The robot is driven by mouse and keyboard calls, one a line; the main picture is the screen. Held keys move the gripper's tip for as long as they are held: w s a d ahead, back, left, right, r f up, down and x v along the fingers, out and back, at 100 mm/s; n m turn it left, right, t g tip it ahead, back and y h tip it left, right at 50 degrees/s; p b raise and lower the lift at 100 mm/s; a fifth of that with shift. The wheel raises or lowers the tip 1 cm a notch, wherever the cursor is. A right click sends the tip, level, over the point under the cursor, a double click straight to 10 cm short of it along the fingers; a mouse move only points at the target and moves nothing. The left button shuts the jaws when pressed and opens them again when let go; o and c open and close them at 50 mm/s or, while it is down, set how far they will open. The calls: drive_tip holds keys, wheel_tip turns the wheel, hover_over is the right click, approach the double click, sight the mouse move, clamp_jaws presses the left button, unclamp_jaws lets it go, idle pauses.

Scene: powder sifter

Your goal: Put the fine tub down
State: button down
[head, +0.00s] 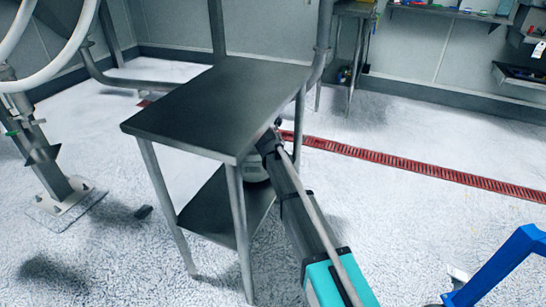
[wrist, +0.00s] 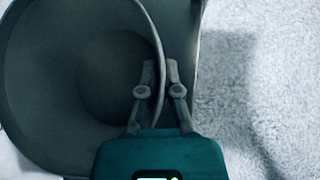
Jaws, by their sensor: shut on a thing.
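The fine tub is a round, dark grey, open vessel (wrist: 45,95) that fills the left of the wrist view. Its inside is in shadow, and no contents can be made out. My gripper (wrist: 159,78) is shut on the tub's rim, one finger on each side of the wall.
The steel table's top (head: 220,100) is bare and lies just above the gripper end of my arm. Its legs stand close by. Speckled white floor is open to the right, crossed by a red drain grating (head: 420,170). A blue frame (head: 500,265) stands at lower right.

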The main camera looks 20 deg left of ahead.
drive_tip(key=shift+f+b, duration=0.9)
drive_tip(key=shift+f, duration=0.3)
drive_tip(key=c, duration=0.8)
unclamp_jaws()
drive_tip(key=shift+r, duration=0.1)
drive_tip(key=p+v, duration=0.8)
drive_tip(key=v, duration=0.4)
drive_tip(key=shift+s+d, duration=0.1)
drive_tip(key=shift+d, duration=0.05)
